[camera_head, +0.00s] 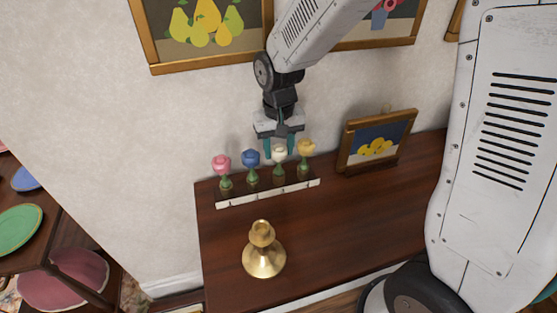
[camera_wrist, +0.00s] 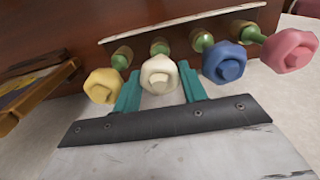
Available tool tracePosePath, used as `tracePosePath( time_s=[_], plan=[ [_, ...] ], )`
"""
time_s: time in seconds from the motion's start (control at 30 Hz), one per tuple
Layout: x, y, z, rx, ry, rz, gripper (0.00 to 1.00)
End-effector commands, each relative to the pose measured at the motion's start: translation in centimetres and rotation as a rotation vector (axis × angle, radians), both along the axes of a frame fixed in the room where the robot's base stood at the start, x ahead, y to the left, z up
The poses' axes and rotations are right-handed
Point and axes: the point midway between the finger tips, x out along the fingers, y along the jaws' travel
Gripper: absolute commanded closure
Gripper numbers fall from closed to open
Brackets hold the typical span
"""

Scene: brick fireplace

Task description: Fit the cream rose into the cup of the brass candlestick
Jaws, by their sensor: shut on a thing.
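The cream rose (camera_head: 279,153) is third from the left in a row of roses at the back of the dark wooden top. It also shows in the wrist view (camera_wrist: 159,75), between the two teal fingers. My gripper (camera_head: 280,150) comes down from above and is shut on the cream rose. In the wrist view my gripper (camera_wrist: 160,90) has one finger on each side of it. The rose's green stem still reaches down into the rack, so I cannot see any gap below it. The brass candlestick (camera_head: 264,256) stands upright in front of the rack, its cup open at the top.
The pale-fronted rack (camera_head: 268,191) also holds a pink rose (camera_head: 222,162), a blue rose (camera_head: 251,157) and a yellow rose (camera_head: 306,146) close beside the cream one. A framed picture (camera_head: 347,143) leans at the right. The wooden top (camera_head: 345,210) is clear right of the candlestick.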

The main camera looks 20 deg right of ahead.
Motion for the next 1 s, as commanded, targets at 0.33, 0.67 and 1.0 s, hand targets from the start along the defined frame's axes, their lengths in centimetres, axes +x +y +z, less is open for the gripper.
tracePosePath(
  time_s=[0.33, 0.67, 1.0],
  plan=[
    [0.0, 0.0, 0.6, 0.0, -0.002, 0.0, 0.75],
    [0.0, 0.0, 1.2, 0.0, 0.0, 0.0, 0.75],
    [0.0, 0.0, 1.9, 0.0, -0.002, 0.0, 0.75]
  ],
)
